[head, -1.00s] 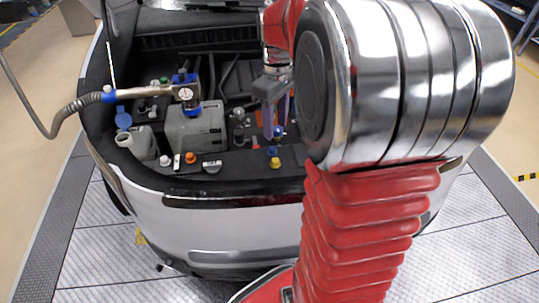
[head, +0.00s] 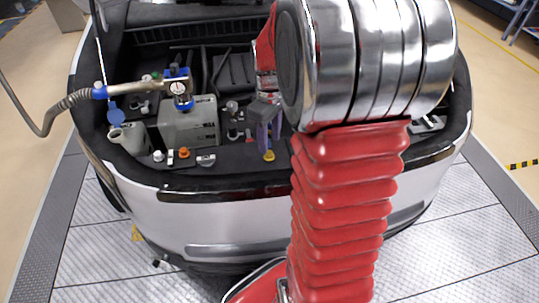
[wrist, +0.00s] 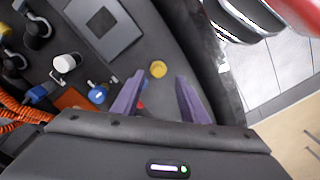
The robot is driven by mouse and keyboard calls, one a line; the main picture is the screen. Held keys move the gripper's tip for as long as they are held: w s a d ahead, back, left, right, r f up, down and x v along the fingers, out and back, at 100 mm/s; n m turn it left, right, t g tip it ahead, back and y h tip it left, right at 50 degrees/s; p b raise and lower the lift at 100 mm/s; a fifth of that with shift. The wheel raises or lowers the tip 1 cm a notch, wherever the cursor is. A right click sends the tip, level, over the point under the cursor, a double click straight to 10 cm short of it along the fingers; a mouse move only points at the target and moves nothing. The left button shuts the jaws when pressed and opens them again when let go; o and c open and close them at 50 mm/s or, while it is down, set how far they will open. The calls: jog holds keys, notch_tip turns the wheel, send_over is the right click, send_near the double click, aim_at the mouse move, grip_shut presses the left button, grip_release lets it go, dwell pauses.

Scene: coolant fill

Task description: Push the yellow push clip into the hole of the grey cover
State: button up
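The yellow push clip (head: 269,156) shows as a small round yellow head on the dark grey cover (wrist: 180,42) along the front of the engine bay. In the wrist view the clip (wrist: 158,69) lies between the tips of my open gripper (wrist: 160,75), slightly beyond them. Its two purple fingers are spread apart, with nothing held. In the head view my gripper (head: 268,146) points down just above and behind the clip. I cannot tell whether the fingers touch the cover. Whether the clip is seated in its hole is not visible.
A blue cap (wrist: 98,95) and a white cap (wrist: 65,63) lie left of the fingers in the wrist view. A grey reservoir (head: 190,125) with a hose fitting (head: 180,88) stands left of my arm. The bumper edge (head: 225,192) runs in front.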

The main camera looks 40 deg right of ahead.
aim_at(270, 153)
jog(key=shift+f, duration=0.1)
jog(key=shift+d+f, duration=0.15)
jog(key=shift+f, duration=2.45)
grip_shut()
